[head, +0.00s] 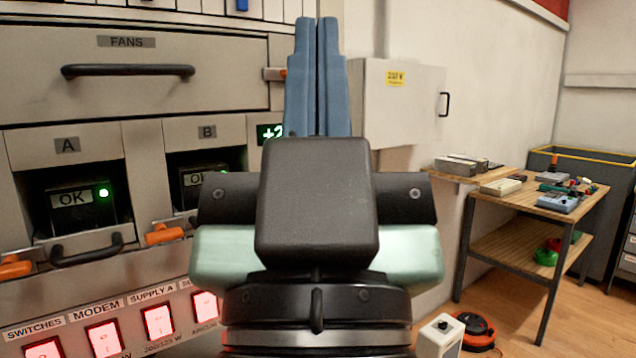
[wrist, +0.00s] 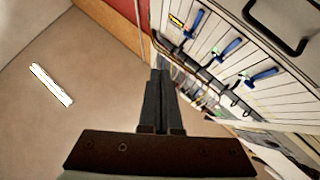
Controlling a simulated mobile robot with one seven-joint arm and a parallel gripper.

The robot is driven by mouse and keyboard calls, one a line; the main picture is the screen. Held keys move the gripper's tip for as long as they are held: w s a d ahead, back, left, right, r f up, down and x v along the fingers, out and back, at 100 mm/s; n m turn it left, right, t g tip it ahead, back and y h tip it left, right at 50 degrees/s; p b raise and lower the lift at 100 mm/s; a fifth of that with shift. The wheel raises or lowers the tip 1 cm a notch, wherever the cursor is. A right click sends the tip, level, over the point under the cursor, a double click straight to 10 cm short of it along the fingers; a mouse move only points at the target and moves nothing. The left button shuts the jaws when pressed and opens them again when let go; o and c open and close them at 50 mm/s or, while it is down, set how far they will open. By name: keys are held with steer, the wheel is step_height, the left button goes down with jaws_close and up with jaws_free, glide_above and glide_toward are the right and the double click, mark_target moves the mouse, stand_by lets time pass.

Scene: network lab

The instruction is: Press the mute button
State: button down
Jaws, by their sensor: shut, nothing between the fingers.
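My gripper (head: 317,22) points upward in front of the rack in the head view, with its two blue fingers together and nothing between them. It also shows in the wrist view (wrist: 157,74), fingers together. I can read no label saying mute on anything in view. A row of lit red switches (head: 104,338) sits low on the rack, labelled switches, modem and supply A; the labels to the right are partly hidden by my arm. A small light box (head: 439,336) with a dark spot on it stands at the bottom edge, cut off.
The rack (head: 230,60) fills the left, with a FANS drawer handle (head: 128,70) and bays A and B. A grey wall cabinet (head: 400,103) is behind my gripper. A wooden workbench (head: 540,200) with devices stands right. Blue levers (wrist: 232,47) show in the wrist view.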

steer(key=shift+a+r, duration=0.1)
steer(key=shift+a, duration=0.05)
steer(key=w+d+f+n+g+h+p, duration=0.15)
steer(key=w+g+p, duration=0.45)
steer(key=w+p, duration=1.25)
steer(key=s+f+n+g+p, duration=0.1)
steer(key=s+f+g+p, duration=0.2)
steer(key=p, duration=1)
steer(key=s+d+f+n+g+p, duration=0.1)
steer(key=s+f+g+p, duration=0.2)
steer(key=p, duration=1.1)
steer(key=s+f, duration=0.3)
steer(key=f, duration=0.2)
steer(key=shift+d+f+g, duration=0.15)
steer(key=shift+f+g, duration=0.25)
steer(key=shift+n, duration=0.25)
